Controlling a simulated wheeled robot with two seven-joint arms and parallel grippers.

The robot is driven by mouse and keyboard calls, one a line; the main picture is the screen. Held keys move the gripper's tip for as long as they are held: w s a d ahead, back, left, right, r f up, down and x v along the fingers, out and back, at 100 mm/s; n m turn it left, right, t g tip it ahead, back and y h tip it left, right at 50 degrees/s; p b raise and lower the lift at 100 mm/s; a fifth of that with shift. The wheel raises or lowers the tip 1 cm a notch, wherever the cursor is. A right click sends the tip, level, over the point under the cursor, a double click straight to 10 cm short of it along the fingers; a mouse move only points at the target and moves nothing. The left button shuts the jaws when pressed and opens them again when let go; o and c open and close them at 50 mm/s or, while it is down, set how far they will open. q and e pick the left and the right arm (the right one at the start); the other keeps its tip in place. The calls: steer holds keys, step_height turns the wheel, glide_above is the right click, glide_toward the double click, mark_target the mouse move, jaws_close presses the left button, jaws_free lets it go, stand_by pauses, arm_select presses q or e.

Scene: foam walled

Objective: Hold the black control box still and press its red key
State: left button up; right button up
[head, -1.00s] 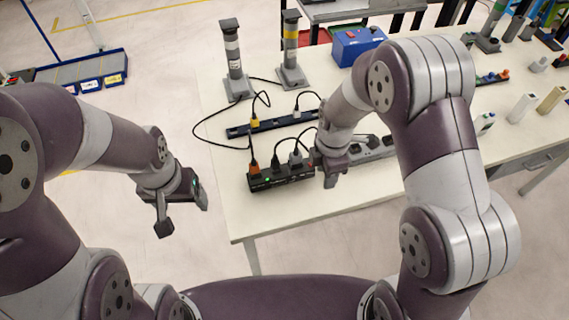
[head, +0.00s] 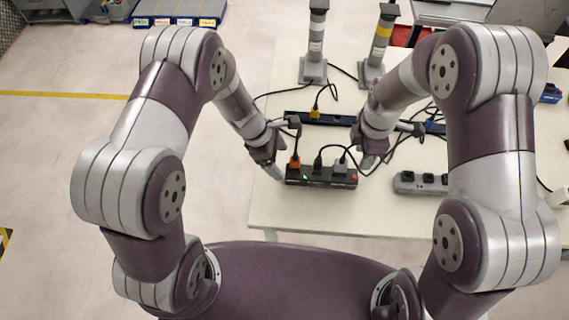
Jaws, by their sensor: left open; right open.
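The black control box (head: 321,183) is a long block on the white table, with an orange plug and dark and grey plugs in its top. A green light shows near its left end. A small red spot, apparently the red key (head: 352,180), shows at its right end. My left gripper (head: 283,148) is open at the box's left end, one finger beside that end and the other further back; contact cannot be told. My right gripper (head: 391,146) is open behind and right of the box's right end, apparently apart from it. The jaws' insides are partly hidden.
A grey power strip (head: 420,184) lies right of the box. A dark blue strip (head: 330,119) with a yellow plug lies behind it. Two grey posts (head: 314,70) (head: 372,72) stand further back. Black cables loop between the grippers. The table's front (head: 330,220) is bare.

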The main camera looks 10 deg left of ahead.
mark_target(287, 170)
arm_select(q)
steer(key=x, duration=0.7)
steer(key=shift+f, duration=0.1)
arm_select(e)
steer(key=shift+s+a, duration=0.1)
arm_select(q)
steer(key=c, duration=1.2)
arm_select(e)
jaws_close()
stand_by(0.3)
